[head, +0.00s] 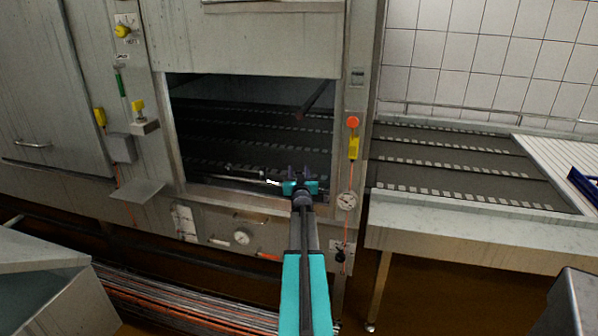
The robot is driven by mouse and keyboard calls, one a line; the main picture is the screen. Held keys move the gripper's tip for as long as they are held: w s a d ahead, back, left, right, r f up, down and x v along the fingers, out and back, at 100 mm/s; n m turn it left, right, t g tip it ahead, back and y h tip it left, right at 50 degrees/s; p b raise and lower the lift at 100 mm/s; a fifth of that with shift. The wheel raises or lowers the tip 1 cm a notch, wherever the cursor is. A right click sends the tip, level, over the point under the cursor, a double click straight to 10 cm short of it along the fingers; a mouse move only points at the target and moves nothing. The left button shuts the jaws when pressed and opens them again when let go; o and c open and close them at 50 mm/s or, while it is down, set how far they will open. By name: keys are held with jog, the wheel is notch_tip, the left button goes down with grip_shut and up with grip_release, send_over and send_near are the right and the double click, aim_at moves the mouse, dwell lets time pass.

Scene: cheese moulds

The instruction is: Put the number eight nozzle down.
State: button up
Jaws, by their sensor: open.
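My arm reaches from the bottom of the head view to the opening of a steel machine (252,88). My gripper (299,173) is open at the lower right of this opening, its two dark fingers pointing away from me and apart. A small dark, slim piece with a pale end (272,182) lies just left of the gripper, low in the opening. It may be a nozzle, but no number eight is readable. I cannot tell whether it touches the gripper. I see nothing clearly between the fingers.
A dark belt with rows of pale marks (450,165) runs out to the right of the machine. A steel bin (45,285) stands at lower left. A dark bar (314,98) hangs inside the opening.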

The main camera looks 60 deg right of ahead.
jog(key=b+v, duration=0.1)
jog(key=v, duration=1)
dwell(0.3)
jog(key=shift+s, duration=0.1)
dwell(0.4)
jog(key=shift+s, duration=0.1)
dwell(0.5)
